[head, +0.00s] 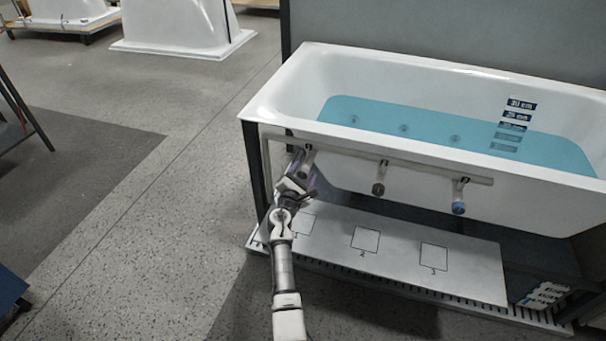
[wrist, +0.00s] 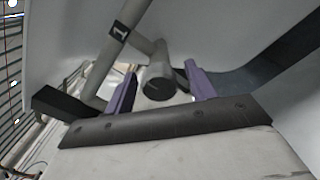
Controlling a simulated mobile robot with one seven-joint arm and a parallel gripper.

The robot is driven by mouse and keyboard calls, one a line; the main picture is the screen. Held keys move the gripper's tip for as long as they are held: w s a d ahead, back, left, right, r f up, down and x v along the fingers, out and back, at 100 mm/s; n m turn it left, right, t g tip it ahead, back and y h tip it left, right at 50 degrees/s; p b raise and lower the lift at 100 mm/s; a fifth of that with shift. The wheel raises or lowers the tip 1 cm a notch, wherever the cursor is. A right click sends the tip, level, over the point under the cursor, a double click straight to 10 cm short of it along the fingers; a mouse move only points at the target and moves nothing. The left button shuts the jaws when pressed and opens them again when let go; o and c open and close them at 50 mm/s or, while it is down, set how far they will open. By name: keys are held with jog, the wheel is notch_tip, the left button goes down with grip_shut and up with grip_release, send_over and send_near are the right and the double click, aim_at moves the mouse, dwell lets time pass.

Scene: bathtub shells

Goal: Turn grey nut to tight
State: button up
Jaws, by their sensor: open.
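The grey nut (wrist: 160,85) is a dark grey round cap with a line across its face, on a short stub of the pipe marked 1. In the wrist view it lies between the two purple fingers of my gripper (wrist: 161,90), with gaps on both sides. My gripper is open and I see no contact. In the head view my gripper (head: 312,182) is at the left end of the pipe under the bathtub's rim, and it largely hides this nut.
The pipe (head: 420,167) runs along the white bathtub (head: 270,97), which holds blue water. A dark brownish nut (head: 378,190) and a blue nut (head: 458,208) hang farther right. Below is a board (head: 400,251) with numbered squares. Open floor lies to the left.

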jog(key=c, duration=1)
jog(key=shift+o, duration=0.2)
